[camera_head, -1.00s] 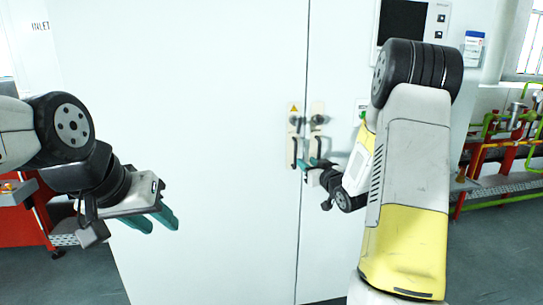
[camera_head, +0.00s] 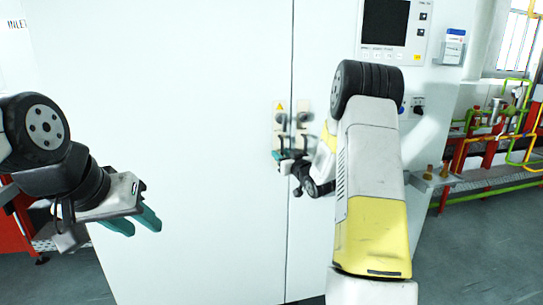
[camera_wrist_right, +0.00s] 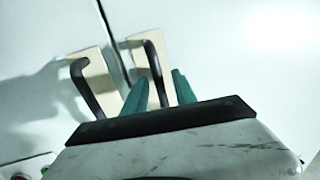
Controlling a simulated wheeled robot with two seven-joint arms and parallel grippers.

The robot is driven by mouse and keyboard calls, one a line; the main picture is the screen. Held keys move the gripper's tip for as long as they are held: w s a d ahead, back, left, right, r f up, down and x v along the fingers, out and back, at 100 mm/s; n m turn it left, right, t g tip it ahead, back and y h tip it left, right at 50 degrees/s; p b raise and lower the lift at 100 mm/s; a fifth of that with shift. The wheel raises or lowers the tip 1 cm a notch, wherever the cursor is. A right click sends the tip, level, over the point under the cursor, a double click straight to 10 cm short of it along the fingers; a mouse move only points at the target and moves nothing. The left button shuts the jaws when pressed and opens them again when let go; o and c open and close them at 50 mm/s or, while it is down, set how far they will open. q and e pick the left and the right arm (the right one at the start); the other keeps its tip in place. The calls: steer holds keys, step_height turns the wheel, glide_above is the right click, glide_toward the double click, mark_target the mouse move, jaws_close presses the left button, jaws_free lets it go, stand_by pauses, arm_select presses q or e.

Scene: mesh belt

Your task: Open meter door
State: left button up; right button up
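The meter door is part of a tall white cabinet front (camera_head: 170,120) with a vertical seam. Two dark handles on pale plates flank the seam: a left handle (camera_head: 279,142) and a right handle (camera_head: 302,140), partly hidden by my right gripper. My right gripper (camera_head: 284,156) is at the handles' lower ends in the head view. My left gripper (camera_head: 136,221) is open and empty, away from the cabinet.
A control panel with a dark screen (camera_head: 386,22) is at upper right on the cabinet. Red and green pipework (camera_head: 495,140) stands to the right. A red unit (camera_head: 12,225) is behind my left arm. Grey floor (camera_head: 470,240) is clear at right.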

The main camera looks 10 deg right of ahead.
jaws_close()
stand_by(1.3)
